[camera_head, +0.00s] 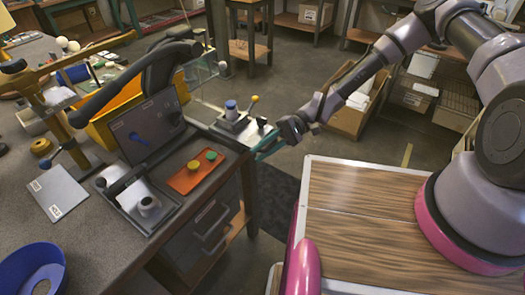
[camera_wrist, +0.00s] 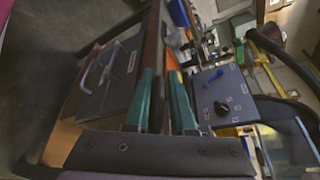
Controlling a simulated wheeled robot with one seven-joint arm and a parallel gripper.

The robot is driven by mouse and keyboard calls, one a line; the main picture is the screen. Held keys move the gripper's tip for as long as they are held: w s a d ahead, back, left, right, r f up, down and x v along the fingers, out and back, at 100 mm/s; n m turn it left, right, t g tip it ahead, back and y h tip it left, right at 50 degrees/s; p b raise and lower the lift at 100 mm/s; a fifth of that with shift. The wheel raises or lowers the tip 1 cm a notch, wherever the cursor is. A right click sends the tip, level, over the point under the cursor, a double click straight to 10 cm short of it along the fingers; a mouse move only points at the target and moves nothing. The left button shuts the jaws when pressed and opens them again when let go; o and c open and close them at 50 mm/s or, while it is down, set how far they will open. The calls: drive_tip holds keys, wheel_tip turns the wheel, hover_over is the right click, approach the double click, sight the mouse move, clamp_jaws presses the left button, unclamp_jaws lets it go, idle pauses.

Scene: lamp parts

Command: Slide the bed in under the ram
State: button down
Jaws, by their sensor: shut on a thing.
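My gripper (camera_head: 268,145), with teal fingers, is at the right edge of the workbench. In the wrist view my gripper (camera_wrist: 163,105) has its fingers close together on a narrow dark part, mostly hidden between them. I cannot tell which piece this part belongs to. A dark machine base with an orange plate (camera_head: 186,181), bearing a green and a yellow button, is left of my gripper. A grey plate with a pale round piece (camera_head: 149,204) is beside it. A grey panel (camera_head: 122,115) with a blue lever stands behind. I cannot clearly make out the bed or the ram.
A small fixture with a blue cap (camera_head: 231,109) and a yellow-ball lever stands behind my gripper. A black arm over a yellow body (camera_head: 112,121) rises at the back. A blue bowl (camera_head: 32,270) is at front left. Drawers (camera_head: 211,219) are below the bench edge.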

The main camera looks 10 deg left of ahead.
sight(253, 144)
drive_tip(key=shift+d+f, duration=0.1)
drive_tip(key=shift+f, duration=0.2)
drive_tip(key=a, duration=0.1)
drive_tip(key=w+a, duration=0.1)
drive_tip(key=a, duration=0.1)
drive_tip(key=shift+w+a, duration=0.25)
drive_tip(key=shift+a, duration=0.05)
drive_tip(key=c, duration=1.1)
unclamp_jaws()
drive_tip(key=shift+o, duration=1.2)
drive_tip(key=shift+a+r, duration=0.1)
drive_tip(key=v, duration=1)
drive_tip(key=shift+w+d, duration=0.2)
drive_tip(key=shift+w, duration=0.15)
drive_tip(key=shift+r, duration=0.1)
